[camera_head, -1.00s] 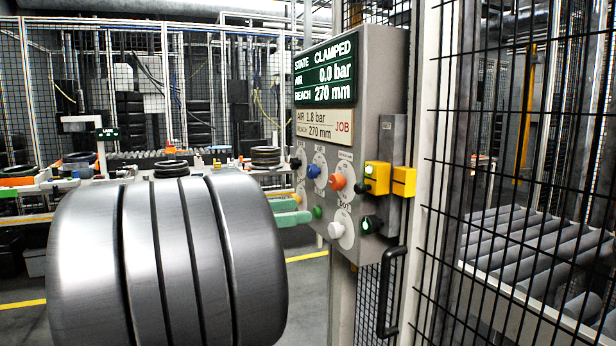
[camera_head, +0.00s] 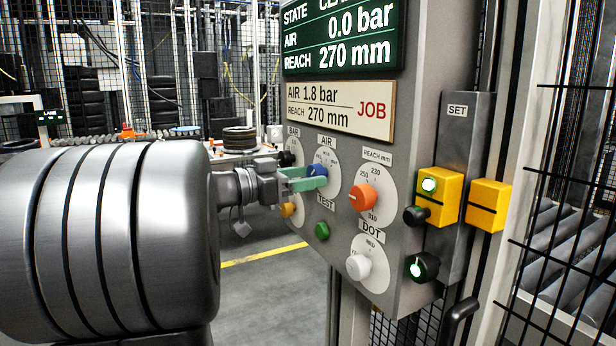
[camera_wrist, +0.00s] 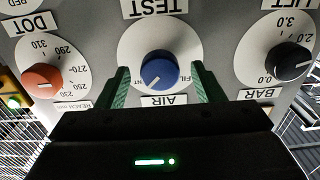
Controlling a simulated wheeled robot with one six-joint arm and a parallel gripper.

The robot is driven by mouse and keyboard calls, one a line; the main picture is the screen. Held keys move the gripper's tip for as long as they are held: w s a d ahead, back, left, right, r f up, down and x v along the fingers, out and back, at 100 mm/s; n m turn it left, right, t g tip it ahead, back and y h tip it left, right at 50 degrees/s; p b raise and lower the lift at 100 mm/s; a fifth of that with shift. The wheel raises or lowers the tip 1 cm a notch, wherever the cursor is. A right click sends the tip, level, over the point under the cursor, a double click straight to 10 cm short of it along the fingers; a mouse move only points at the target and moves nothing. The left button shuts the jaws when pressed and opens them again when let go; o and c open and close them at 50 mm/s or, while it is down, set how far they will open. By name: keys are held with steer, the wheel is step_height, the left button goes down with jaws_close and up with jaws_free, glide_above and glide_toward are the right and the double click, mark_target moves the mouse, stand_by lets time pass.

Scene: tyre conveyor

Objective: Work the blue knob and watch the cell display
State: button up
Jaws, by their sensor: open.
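The blue knob (camera_head: 317,169) sits on the white AIR dial of the grey panel. In the wrist view, which shows the panel upside down, the blue knob (camera_wrist: 160,68) lies between my two green fingers, with its white mark toward the lower left. My gripper (camera_head: 307,180) is open, its fingers on either side of the knob with gaps visible. The cell display (camera_head: 342,40) reads AIR 0.0 bar and REACH 270 mm; its STATE word is cut off at the top. The job card (camera_head: 338,108) below reads AIR 1.8 bar, REACH 270 mm.
The orange REACH knob (camera_head: 362,197) is right of the blue knob, the white DOT knob (camera_head: 359,267) and green TEST button (camera_head: 322,231) below. The black BAR knob (camera_wrist: 289,61) is beside it. Yellow blocks (camera_head: 438,195) and mesh fence stand at the right.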

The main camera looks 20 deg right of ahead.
steer(key=shift+d, duration=0.65)
steer(key=c, duration=1)
steer(key=shift+o, duration=0.2)
